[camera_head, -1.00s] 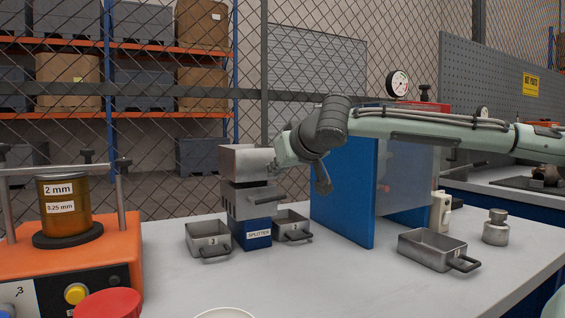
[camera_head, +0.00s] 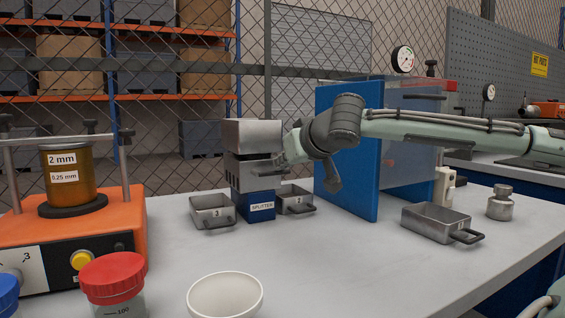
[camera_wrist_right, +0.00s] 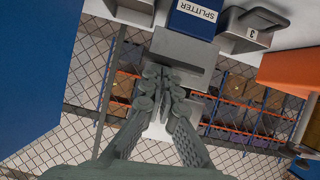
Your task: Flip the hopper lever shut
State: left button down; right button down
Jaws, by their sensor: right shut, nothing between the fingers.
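The splitter (camera_head: 256,200) stands on the bench, a blue base with a grey slotted body and a grey hopper (camera_head: 250,135) on top. My right gripper (camera_head: 284,160) is at the right side of the splitter, by the joint between hopper and body. In the right wrist view, my right gripper (camera_wrist_right: 160,75) has its fingertips together with nothing held, close to the grey body (camera_wrist_right: 185,50). I cannot make out the hopper lever; the fingers may hide it. Whether the fingertips touch the splitter is unclear. My left gripper is out of view.
Pan 3 (camera_head: 211,218) and another small pan (camera_head: 294,206) flank the splitter. A blue upright panel (camera_head: 348,170) stands close behind my right wrist. A further pan (camera_head: 437,229) is at the right. An orange sieve shaker (camera_head: 70,240) is left; a white bowl (camera_head: 225,296) is in front.

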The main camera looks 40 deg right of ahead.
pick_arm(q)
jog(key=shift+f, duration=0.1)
pick_arm(e)
jog(key=shift+f, duration=0.45)
